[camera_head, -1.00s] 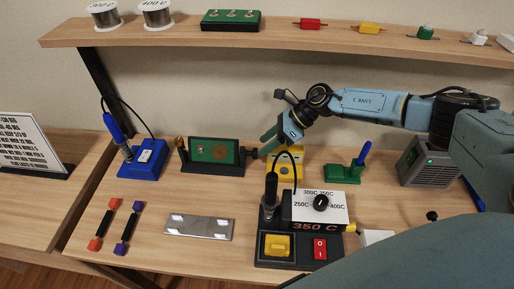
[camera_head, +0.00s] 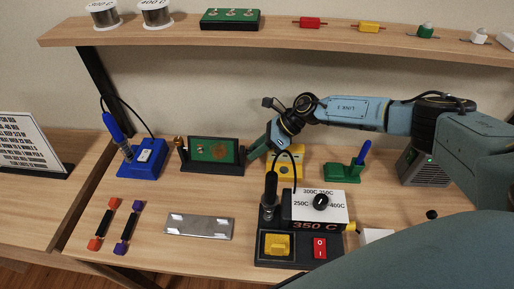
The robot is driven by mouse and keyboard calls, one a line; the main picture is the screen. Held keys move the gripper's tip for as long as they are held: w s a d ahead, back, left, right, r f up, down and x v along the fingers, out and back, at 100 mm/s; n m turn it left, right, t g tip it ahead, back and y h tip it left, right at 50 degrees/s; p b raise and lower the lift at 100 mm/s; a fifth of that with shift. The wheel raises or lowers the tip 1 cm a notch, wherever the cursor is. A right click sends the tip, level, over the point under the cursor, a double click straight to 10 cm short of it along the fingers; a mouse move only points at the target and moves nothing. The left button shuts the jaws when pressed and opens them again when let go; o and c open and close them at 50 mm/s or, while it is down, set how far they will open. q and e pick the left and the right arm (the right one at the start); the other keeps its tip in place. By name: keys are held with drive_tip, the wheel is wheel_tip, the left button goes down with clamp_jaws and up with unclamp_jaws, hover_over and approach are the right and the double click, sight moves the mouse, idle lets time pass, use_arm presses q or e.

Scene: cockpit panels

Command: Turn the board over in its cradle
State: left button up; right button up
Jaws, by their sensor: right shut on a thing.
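The green board (camera_head: 213,150) sits upright in its black cradle (camera_head: 212,170) towards the back left of the bench, one face with a round brown patch towards me. A brass-coloured knob (camera_head: 179,142) stands at the cradle's left end. My right gripper (camera_head: 252,150) is at the cradle's right end, shut on what looks like the knob there; its fingers hide most of that part. My left gripper is not in view.
A blue iron stand (camera_head: 143,170) is left of the cradle. A yellow box (camera_head: 298,170) and the soldering station (camera_head: 272,222) are to its right and front. A metal plate (camera_head: 199,227) lies in front. A shelf (camera_head: 290,37) runs above.

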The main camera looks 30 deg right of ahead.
drive_tip(key=shift+s+r+n+t+p, duration=0.15)
drive_tip(key=shift+n+t+p, duration=0.15)
drive_tip(key=shift+p, duration=0.55)
drive_tip(key=t+p, duration=0.1)
drive_tip(key=p, duration=0.1)
drive_tip(key=n+t+h+p, duration=0.1)
drive_tip(key=p, duration=0.2)
drive_tip(key=n+t+h+p, duration=0.1)
drive_tip(key=p, duration=0.1)
drive_tip(key=shift+s+a+r, duration=0.1)
drive_tip(key=shift+s+a, duration=0.15)
drive_tip(key=shift+s+f+n+t+h+p, duration=0.1)
drive_tip(key=shift+f+n+t+h+p, duration=0.2)
drive_tip(key=shift+t+p, duration=0.55)
drive_tip(key=shift+s+f+n+t+h+p, duration=0.15)
drive_tip(key=shift+t+h+p, duration=0.25)
drive_tip(key=shift+p, duration=0.9)
drive_tip(key=shift+w+r+n+t+p, duration=0.1)
drive_tip(key=shift+r+n+t+p, duration=0.05)
drive_tip(key=shift+n+t+p, duration=0.4)
drive_tip(key=shift+a+f+n+t+h+p, duration=0.1)
drive_tip(key=shift+f+n+t+h+p, duration=0.15)
drive_tip(key=shift+t+h+p, duration=0.3)
drive_tip(key=o, duration=1)
drive_tip(key=shift+r, duration=0.1)
drive_tip(key=shift+c, duration=0.2)
